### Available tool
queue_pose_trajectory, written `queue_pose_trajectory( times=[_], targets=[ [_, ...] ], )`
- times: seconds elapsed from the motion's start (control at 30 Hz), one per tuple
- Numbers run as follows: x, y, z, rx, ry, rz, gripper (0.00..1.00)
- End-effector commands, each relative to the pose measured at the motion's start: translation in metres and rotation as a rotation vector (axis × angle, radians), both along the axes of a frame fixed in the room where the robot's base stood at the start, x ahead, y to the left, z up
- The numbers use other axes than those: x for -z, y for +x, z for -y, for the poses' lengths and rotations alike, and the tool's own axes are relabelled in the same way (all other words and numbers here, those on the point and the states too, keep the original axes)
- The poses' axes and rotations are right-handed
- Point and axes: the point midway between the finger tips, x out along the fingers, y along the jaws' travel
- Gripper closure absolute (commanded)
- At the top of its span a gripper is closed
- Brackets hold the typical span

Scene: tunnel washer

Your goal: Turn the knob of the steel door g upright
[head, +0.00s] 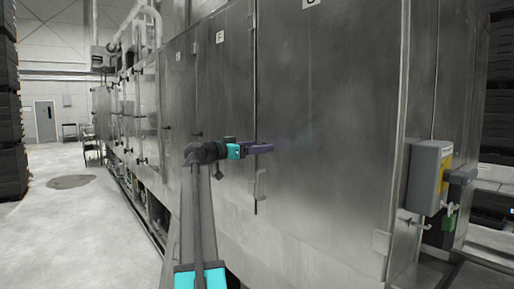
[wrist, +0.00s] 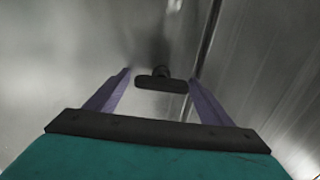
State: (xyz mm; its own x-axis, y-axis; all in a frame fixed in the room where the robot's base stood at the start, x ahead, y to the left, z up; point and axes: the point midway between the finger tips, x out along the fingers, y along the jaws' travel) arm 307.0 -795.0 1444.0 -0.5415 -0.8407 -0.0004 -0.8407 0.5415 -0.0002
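In the wrist view a dark knob (wrist: 161,84) with a flat bar stands out from a grey steel surface. Its bar lies level across the picture. My gripper (wrist: 160,76) is open, with one purple finger on each side of the bar; I see a gap on both sides. A dark seam runs just right of the knob. In the head view my gripper (head: 266,148) is at the left edge of the large steel door (head: 330,130). The door's label (head: 310,3) is cut off at the top. The knob cannot be made out there.
A latch (head: 260,186) sits on the seam below my gripper. A grey and yellow switch box (head: 428,178) is mounted at the right. More steel panels with small knobs recede to the left. The floor (head: 85,225) at the left is mostly clear.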

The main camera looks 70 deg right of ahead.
Motion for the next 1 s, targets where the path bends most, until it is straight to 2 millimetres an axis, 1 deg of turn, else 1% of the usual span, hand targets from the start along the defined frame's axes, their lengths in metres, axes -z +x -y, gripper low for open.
queue_pose_trajectory(
  times=[0.03, 0.2, 0.23, 0.3, 0.67, 0.87, 1.0],
  targets=[
    [0.0000, 0.0001, -0.0002, 0.000, 0.000, 0.000, 0.33],
    [0.0000, -0.0001, -0.0003, 0.001, 0.000, 0.000, 0.62],
    [0.0000, -0.0001, -0.0003, 0.001, 0.000, 0.000, 0.66],
    [-0.0002, 0.0006, 0.0030, 0.000, 0.000, 0.000, 0.66],
    [0.0007, 0.0007, -0.0006, 0.001, 0.027, -0.042, 0.66],
    [0.0013, 0.0008, -0.0005, 0.002, 0.079, -0.123, 0.66],
    [0.0015, 0.0011, -0.0004, 0.002, 0.134, -0.206, 0.66]
  ],
)
